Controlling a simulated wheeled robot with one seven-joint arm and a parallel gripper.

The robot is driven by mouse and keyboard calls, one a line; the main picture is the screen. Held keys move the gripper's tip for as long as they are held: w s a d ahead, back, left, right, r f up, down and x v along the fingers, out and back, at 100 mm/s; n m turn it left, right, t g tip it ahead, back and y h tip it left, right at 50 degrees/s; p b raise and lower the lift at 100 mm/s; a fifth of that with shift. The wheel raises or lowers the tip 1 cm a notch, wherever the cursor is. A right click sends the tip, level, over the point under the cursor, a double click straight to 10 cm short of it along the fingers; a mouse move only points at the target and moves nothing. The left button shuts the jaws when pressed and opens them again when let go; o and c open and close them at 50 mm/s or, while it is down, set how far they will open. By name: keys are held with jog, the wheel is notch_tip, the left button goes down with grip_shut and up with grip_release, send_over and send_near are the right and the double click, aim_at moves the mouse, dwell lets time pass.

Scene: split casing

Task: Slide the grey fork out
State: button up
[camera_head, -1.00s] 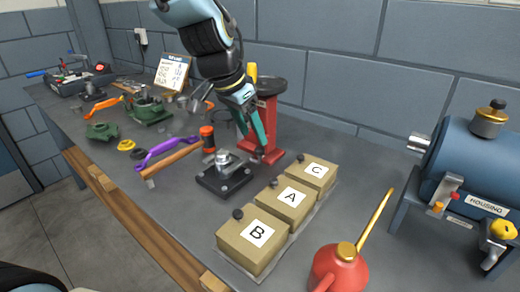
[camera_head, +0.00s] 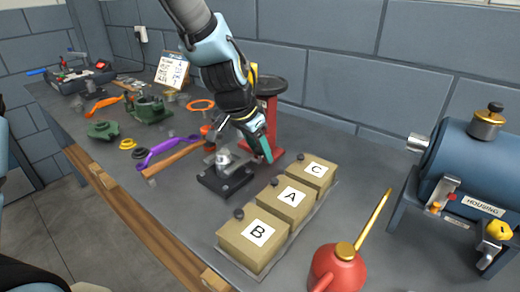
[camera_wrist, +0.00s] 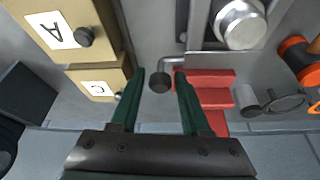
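I cannot pick out with certainty which part is the grey fork. A black block (camera_head: 226,180) with a silver post (camera_head: 224,160) stands on the bench below and left of my gripper (camera_head: 257,152). In the wrist view a large silver round part (camera_wrist: 240,22) shows at the top. A thin grey bent rod (camera_wrist: 174,61) ends in a dark round knob (camera_wrist: 160,83), which appears between my fingertips (camera_wrist: 158,74). Gaps show on both sides of the knob. My gripper is open, fingers pointing down. Whether the knob lies at fingertip depth is unclear.
Boxes A (camera_head: 290,202), B (camera_head: 253,238) and C (camera_head: 313,176) stand in front and right of the block. A red stand (camera_head: 271,120) is close behind my gripper. A red oil can (camera_head: 336,268) and the blue housing (camera_head: 465,170) are at the right.

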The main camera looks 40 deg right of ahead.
grip_shut()
jog(key=shift+d, duration=0.1)
dwell(1.0)
